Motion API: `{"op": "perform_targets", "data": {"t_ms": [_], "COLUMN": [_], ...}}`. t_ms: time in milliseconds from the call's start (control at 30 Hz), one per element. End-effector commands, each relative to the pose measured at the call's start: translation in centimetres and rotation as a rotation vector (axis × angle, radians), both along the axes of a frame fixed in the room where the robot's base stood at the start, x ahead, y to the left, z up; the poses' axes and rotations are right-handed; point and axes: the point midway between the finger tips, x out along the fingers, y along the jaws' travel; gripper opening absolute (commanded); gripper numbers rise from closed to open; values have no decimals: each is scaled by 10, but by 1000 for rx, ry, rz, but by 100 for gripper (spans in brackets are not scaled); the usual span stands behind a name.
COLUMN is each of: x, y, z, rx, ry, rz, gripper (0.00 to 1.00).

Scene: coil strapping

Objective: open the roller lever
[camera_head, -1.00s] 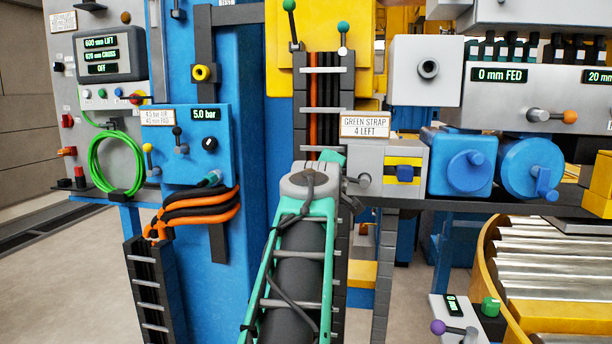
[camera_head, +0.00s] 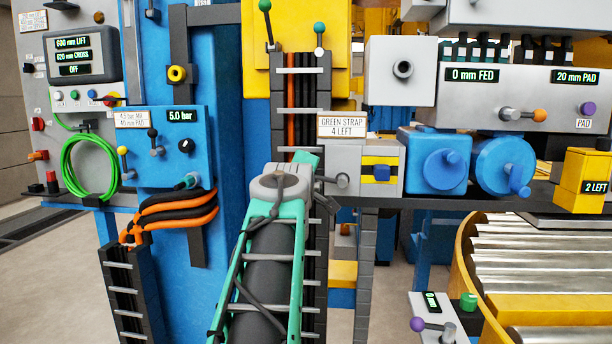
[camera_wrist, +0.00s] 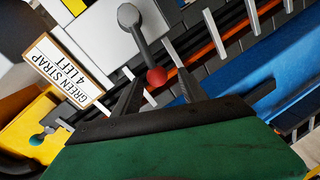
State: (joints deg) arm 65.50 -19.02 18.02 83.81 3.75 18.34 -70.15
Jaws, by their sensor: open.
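In the wrist view a lever (camera_wrist: 142,42) with a grey shaft and a red ball knob (camera_wrist: 155,77) stands out from a light grey box. Contact cannot be told.
Blue knobs (camera_head: 440,157) and a lever with an orange knob (camera_head: 523,115) sit to the right. A purple-knobbed lever (camera_head: 434,326) is low by the roller table (camera_head: 527,254). A strap-filled vertical channel (camera_head: 300,100) rises just behind my arm.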

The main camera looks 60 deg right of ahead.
Motion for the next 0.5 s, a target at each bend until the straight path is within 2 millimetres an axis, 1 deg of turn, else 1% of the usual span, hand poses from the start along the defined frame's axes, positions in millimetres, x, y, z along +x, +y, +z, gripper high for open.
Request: {"op": "perform_targets", "data": {"t_ms": [133, 233, 500], "x": [-1, -4, -18], "y": [1, 9, 60], "z": [1, 3, 13], "rx": [-1, -2, -4], "ry": [-1, -2, -1], "rz": [-1, -1, 3], "gripper": [50, 50, 50]}}
